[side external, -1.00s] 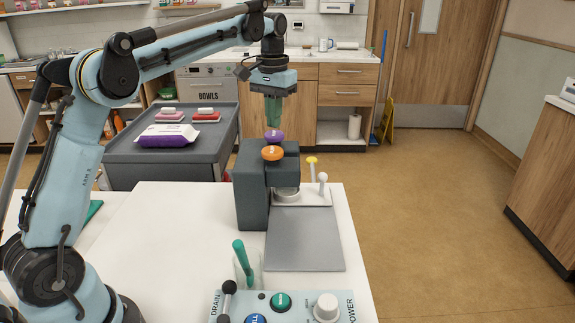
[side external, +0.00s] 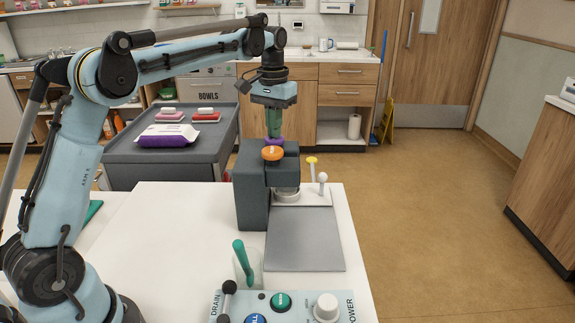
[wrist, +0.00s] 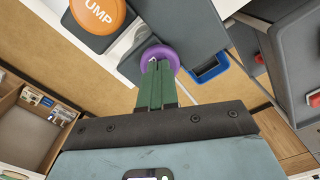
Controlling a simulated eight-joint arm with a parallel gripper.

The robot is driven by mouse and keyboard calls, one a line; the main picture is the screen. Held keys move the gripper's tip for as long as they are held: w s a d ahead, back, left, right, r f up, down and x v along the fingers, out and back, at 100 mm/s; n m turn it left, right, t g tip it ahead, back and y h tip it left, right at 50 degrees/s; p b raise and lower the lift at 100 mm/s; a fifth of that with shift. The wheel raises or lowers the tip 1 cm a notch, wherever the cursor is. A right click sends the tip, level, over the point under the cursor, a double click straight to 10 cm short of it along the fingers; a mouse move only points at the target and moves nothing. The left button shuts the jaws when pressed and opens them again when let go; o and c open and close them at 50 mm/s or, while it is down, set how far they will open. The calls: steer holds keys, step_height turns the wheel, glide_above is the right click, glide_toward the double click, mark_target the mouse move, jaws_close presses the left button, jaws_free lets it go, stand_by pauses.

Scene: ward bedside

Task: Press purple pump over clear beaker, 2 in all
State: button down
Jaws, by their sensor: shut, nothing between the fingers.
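The purple pump (side external: 274,142) is a round knob on top of the dark grey dispenser block, behind the orange pump (side external: 272,153). My gripper (side external: 274,135) points straight down with its green fingers shut and empty, their tips on the purple pump's top. In the wrist view the fingertips (wrist: 157,66) meet the purple pump (wrist: 161,54), covering part of it. I cannot make out a clear beaker under the purple pump; the block hides that spot. A pale round vessel (side external: 287,194) sits below the orange pump's side.
The dispenser block (side external: 251,192) stands on the white table. A grey mat (side external: 305,240) lies in front. A clear cup with a green stick (side external: 246,265) and a control panel (side external: 283,306) are nearer. A dark cart (side external: 170,165) with packs stands behind left.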

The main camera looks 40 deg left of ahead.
steer(key=shift+f, duration=0.35)
steer(key=shift+r, duration=1.65)
steer(key=shift+f, duration=0.1)
